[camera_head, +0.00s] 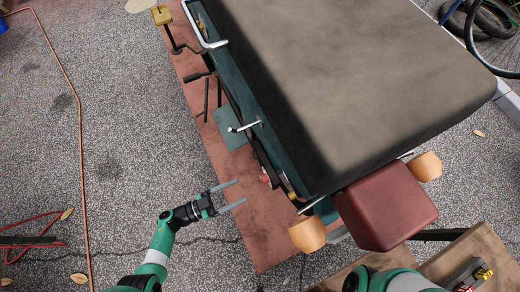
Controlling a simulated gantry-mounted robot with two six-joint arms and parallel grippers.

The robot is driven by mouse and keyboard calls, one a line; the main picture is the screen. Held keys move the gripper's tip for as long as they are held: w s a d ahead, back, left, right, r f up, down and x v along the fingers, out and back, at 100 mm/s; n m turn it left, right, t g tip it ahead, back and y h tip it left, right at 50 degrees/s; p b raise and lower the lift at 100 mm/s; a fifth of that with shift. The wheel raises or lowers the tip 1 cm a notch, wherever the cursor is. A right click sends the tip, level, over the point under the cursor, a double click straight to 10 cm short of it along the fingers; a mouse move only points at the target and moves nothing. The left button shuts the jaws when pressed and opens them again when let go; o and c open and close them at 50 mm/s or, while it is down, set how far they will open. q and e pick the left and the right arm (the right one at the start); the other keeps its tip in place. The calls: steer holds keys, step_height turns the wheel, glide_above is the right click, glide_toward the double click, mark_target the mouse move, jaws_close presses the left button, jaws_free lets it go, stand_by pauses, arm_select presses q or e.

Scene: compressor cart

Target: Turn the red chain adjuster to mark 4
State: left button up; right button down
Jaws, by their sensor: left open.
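A small red part (264,178), which looks like the red chain adjuster, shows at the lower side of the cart's dark green frame (230,75). It is partly hidden by the frame, and no numbers or marks can be read on it. My left gripper (241,191) is open and empty. Its two grey fingers point right, towards the red part, with a small gap between them and it. My right arm shows only as a green and white link at the bottom edge, and its gripper is out of view.
A large dark padded top (350,70) overhangs the frame. A dark red block (388,205) and an orange rounded piece (308,234) sit at its near end. Levers stick out along the frame's left side. A reddish mat (235,150) lies below, with open speckled floor to the left.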

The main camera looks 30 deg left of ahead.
mark_target(264, 179)
arm_select(q)
steer(key=b+x, duration=0.2)
steer(key=x, duration=0.6)
steer(key=shift+w+d+b, duration=0.2)
steer(key=shift+w+b, duration=0.15)
jaws_close()
